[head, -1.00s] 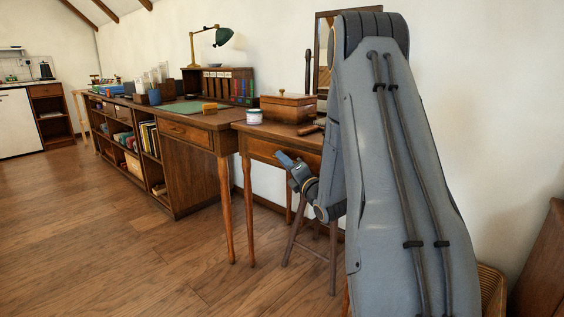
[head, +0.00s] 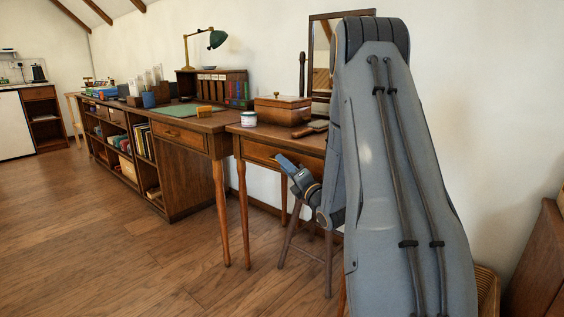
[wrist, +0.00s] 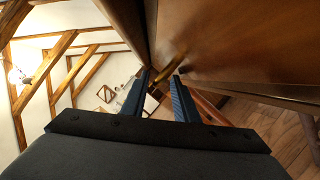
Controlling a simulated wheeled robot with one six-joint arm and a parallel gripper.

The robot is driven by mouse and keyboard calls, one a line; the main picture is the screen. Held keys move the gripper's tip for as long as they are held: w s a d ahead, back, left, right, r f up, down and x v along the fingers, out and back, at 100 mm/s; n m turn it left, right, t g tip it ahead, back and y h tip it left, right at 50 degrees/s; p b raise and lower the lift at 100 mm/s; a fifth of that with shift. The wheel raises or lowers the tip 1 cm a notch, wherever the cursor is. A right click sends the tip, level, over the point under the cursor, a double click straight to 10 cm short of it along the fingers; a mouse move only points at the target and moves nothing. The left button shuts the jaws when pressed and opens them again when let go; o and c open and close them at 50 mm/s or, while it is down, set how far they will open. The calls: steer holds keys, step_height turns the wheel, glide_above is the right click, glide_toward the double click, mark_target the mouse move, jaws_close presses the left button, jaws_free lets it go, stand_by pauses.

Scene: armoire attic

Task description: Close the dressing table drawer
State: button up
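The dressing table (head: 234,130) is wooden with slim legs and stands right of the desk. Its drawer front (head: 259,153) shows below the top, partly hidden by my arm; I cannot tell from the head view how far out the drawer is. My gripper (head: 283,161) is in front of the drawer front. In the wrist view my gripper (wrist: 161,77) has its two fingers apart with nothing held between them. A brass knob (wrist: 171,69) shows just beyond the fingertips, against a brown wooden panel (wrist: 240,45). I cannot tell whether the fingers touch it.
A wooden box (head: 283,109), a white jar (head: 248,118) and a brush (head: 308,130) lie on the dressing table. A stool (head: 307,256) stands under it. The desk (head: 205,124) adjoins at left. The floor (head: 110,245) in front is clear.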

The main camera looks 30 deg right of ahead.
steer(key=p+v, duration=0.1)
steer(key=v, duration=0.4)
steer(key=shift+s+a, duration=0.1)
steer(key=shift+s, duration=0.05)
